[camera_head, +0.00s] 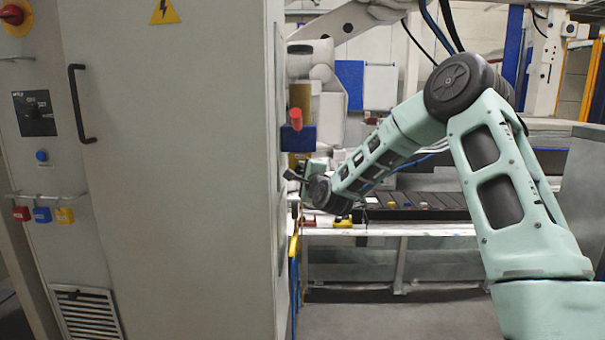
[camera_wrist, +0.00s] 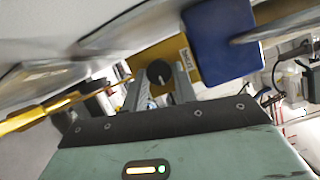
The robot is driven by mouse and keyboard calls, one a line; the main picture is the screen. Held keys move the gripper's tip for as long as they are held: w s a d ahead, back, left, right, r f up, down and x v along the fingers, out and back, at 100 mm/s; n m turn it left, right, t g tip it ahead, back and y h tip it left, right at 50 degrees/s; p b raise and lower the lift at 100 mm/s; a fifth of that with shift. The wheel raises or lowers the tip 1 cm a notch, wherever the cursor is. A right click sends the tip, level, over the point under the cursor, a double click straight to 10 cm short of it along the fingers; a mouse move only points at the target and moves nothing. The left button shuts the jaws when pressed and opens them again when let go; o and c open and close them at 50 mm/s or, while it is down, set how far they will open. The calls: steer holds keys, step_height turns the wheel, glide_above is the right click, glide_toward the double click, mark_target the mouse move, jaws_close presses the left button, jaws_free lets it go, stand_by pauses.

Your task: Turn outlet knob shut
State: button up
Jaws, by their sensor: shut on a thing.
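In the wrist view a dark round knob (camera_wrist: 159,72) sits in front of a yellow body (camera_wrist: 188,57) with a small white label. My gripper (camera_wrist: 158,82) has one finger on each side of the knob and is shut on it. In the head view my gripper (camera_head: 294,177) reaches in beside the right side of the grey cabinet, below a blue block (camera_head: 300,139) with a red cylinder on it. The knob cannot be made out there. Its turn angle is not clear in either view.
The blue block (camera_wrist: 222,40) is close to the right of my fingers in the wrist view, with a metal bar (camera_wrist: 285,25) beside it. A yellow pipe (camera_wrist: 38,117) lies at left. The tall grey cabinet (camera_head: 170,200) fills the left of the head view; a bench (camera_head: 420,229) stands behind.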

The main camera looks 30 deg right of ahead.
steer(key=shift+r+p, duration=0.15)
steer(key=shift+p, duration=0.2)
steer(key=n+p, duration=0.1)
steer(key=n+g+p, duration=0.1)
steer(key=n+p, duration=0.1)
steer(key=shift+a+r+n+g, duration=0.15)
steer(key=shift+r+n+g, duration=0.15)
steer(key=n+g+p, duration=0.1)
steer(key=n+p, duration=0.1)
steer(key=n+g+p, duration=0.1)
steer(key=n+p, duration=0.1)
steer(key=shift+a+r+h, duration=0.1)
steer(key=shift+r+h, duration=0.05)
steer(key=shift+h, duration=0.15)
steer(key=n+g+p, duration=0.1)
steer(key=n+p, duration=0.1)
steer(key=p, duration=0.1)
steer(key=n+h+p, duration=0.1)
steer(key=n+p, duration=0.1)
steer(key=p, duration=0.1)
steer(key=shift+w+a+r+g, duration=0.15)
steer(key=shift+a+g, duration=0.05)
steer(key=shift+g, duration=0.2)
steer(key=n+g+h+p, duration=0.1)
steer(key=p, duration=0.3)
steer(key=shift+n+h, duration=0.3)
steer(key=shift+n, duration=0.1)
steer(key=shift+f, duration=0.25)
steer(key=o, duration=1)
steer(key=shift+w, duration=0.1)
